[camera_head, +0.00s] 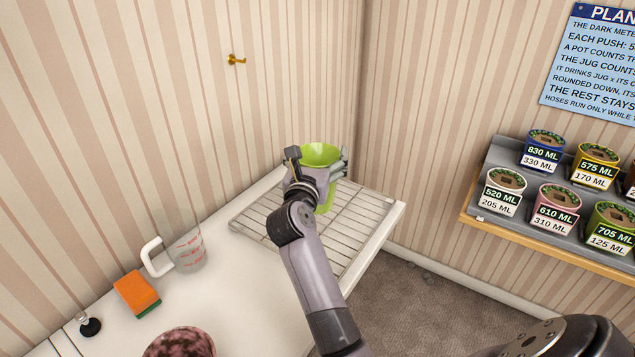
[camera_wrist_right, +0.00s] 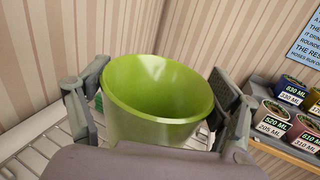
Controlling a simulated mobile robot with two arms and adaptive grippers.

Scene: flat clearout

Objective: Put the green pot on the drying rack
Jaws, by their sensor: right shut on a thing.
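The green pot (camera_head: 320,155) is upright at the far right of the counter, over the drying rack (camera_head: 352,238). My right gripper (camera_head: 318,167) is shut on it, with one finger on each side. In the right wrist view the pot (camera_wrist_right: 158,95) is empty and sits between the fingers of my right gripper (camera_wrist_right: 160,110). The rack is a wire grid on the white counter. My gripper and arm hide part of the pot's lower side, and I cannot tell whether its base touches the wires. My left gripper is not in view.
A clear measuring jug (camera_head: 188,252), an orange and green sponge (camera_head: 137,294) and a dark red mottled round thing (camera_head: 180,343) are on the counter (camera_head: 235,300). A shelf (camera_head: 480,218) with several labelled pots stands at the right. Much of the rack is bare.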

